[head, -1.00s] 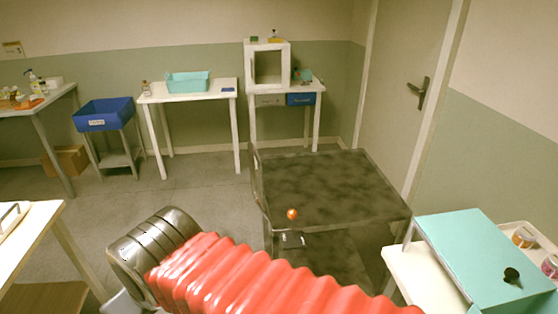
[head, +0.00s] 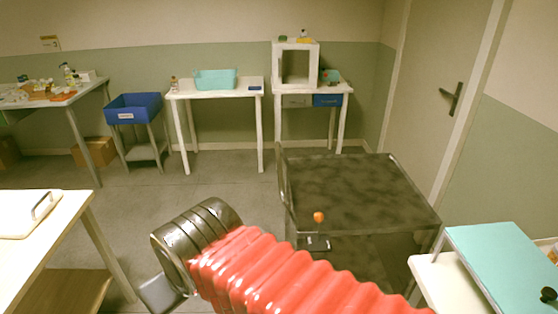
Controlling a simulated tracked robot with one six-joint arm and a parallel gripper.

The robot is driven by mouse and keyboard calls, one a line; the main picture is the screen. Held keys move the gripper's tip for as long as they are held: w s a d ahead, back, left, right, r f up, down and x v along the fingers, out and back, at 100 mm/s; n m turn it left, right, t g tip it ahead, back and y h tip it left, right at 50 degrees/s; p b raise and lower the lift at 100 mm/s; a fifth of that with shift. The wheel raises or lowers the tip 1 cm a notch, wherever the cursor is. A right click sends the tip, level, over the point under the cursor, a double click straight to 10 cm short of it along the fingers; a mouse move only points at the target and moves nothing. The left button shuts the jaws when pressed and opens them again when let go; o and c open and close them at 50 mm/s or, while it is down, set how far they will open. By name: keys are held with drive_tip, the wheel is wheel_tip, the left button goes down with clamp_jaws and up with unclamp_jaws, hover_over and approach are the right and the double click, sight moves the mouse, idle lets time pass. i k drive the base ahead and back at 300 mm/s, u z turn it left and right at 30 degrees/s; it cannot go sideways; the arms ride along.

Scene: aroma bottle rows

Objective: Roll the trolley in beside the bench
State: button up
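The trolley (head: 365,185) is a dark, blotchy-topped cart with a raised rail along its left side. It stands on the floor right of centre, in front of the door. A small orange round thing (head: 319,216) shows at its near left, and a small dark item (head: 316,243) lies below the top level. My red ribbed arm crosses the foreground and hides part of the trolley's lower front. My gripper (head: 160,293) shows only as a grey piece past the black cuff, apart from the trolley; its fingers are not clear. Which table is the bench is not clear.
A white-topped table (head: 45,250) with a handled board is at near left. A teal box (head: 505,265) on a white surface is at near right, close to the trolley. White tables (head: 215,94) and a blue bin (head: 133,108) line the back.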

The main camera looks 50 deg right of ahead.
sight(369, 194)
drive_tip(key=i, duration=0.95)
drive_tip(key=z, duration=0.05)
